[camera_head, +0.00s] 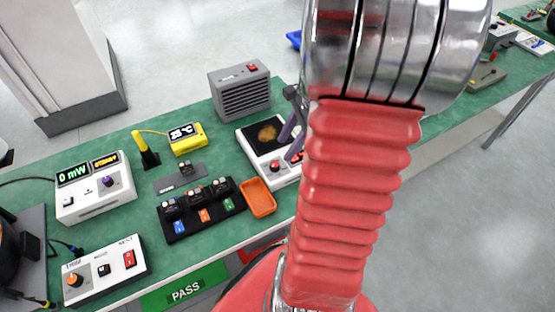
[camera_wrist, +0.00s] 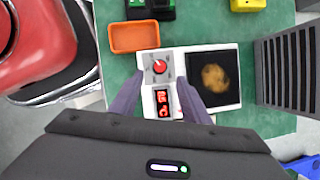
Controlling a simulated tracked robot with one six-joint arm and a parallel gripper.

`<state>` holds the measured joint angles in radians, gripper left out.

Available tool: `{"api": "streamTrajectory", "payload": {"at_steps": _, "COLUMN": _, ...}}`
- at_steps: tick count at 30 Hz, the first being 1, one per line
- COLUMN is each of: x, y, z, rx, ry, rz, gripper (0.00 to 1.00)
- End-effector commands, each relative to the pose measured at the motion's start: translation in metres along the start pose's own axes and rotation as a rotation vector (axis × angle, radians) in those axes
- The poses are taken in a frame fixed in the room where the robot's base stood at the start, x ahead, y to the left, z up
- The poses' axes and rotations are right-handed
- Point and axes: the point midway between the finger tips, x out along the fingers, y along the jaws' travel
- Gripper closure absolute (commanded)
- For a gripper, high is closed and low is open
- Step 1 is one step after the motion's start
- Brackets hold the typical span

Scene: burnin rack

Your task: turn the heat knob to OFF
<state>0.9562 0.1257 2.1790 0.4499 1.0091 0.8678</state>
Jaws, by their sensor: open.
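The heat knob (camera_wrist: 160,67) is a round red knob with a pale mark, on the light grey control panel of a white hotplate (camera_wrist: 224,106). It also shows in the head view (camera_head: 275,165), just left of my fingers. A red lit display (camera_wrist: 163,103) sits below the knob in the wrist view. My gripper (camera_wrist: 160,84) is open, its two purple fingers apart on either side of the panel. The knob lies between and slightly beyond the fingertips in that view. I cannot tell whether they touch anything. In the head view my gripper (camera_head: 292,142) is partly hidden behind my arm.
An orange tray (camera_wrist: 135,37) stands beside the knob panel. A dark grey vented box (camera_head: 240,90) stands behind the hotplate. A black fixture (camera_head: 200,207) with several modules lies to the left. The hotplate's dark top (camera_wrist: 212,77) bears a brown patch.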

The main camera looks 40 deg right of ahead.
Motion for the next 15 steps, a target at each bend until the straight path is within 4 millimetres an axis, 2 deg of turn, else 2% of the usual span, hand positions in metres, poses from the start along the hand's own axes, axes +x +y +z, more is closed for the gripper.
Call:
{"api": "streamTrajectory", "payload": {"at_steps": 9, "x": 0.051, "y": 0.001, "z": 0.000, "rx": 0.001, "ry": -0.001, "rz": 0.004, "gripper": 0.58}}
{"api": "streamTrajectory", "payload": {"at_steps": 15, "x": 0.073, "y": 0.001, "z": 0.000, "rx": 0.000, "ry": -0.001, "rz": 0.002, "gripper": 0.58}}
